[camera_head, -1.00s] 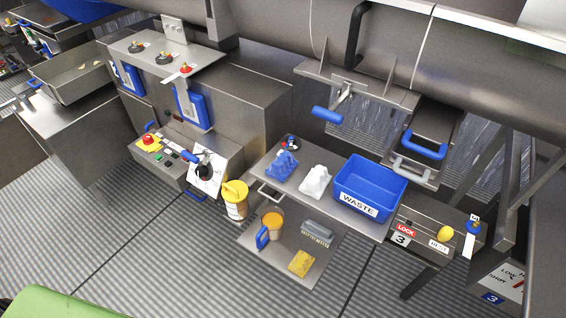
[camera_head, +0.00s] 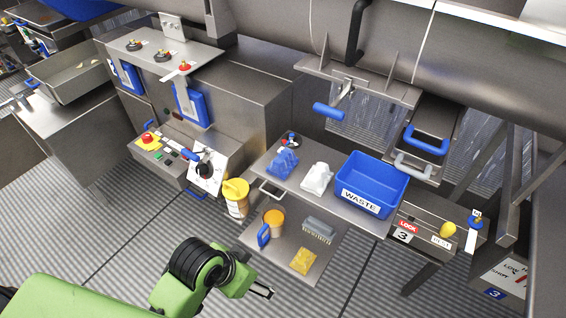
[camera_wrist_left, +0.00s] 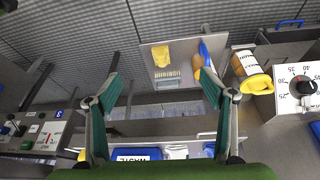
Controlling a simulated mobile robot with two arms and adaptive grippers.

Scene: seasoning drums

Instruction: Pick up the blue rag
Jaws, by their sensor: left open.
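The blue rag (camera_head: 283,164) is a crumpled, peaked heap on the upper shelf of the steel cart, left of a white rag (camera_head: 317,178). My left gripper (camera_head: 265,292) has come in from the lower left, in front of the cart and well short of the blue rag. In the left wrist view my left gripper (camera_wrist_left: 160,85) has its two fingers spread wide, with nothing between them. A bit of blue beside the right finger there may be the rag, mostly hidden. My right gripper is not in view.
A blue waste bin (camera_head: 370,188) stands right of the rags. The lower shelf holds an orange-topped jug (camera_head: 273,220), a brush (camera_head: 318,230) and a yellow cloth (camera_head: 303,262). A yellow-lidded container (camera_head: 236,196) hangs at the cart's left. The floor before the cart is clear.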

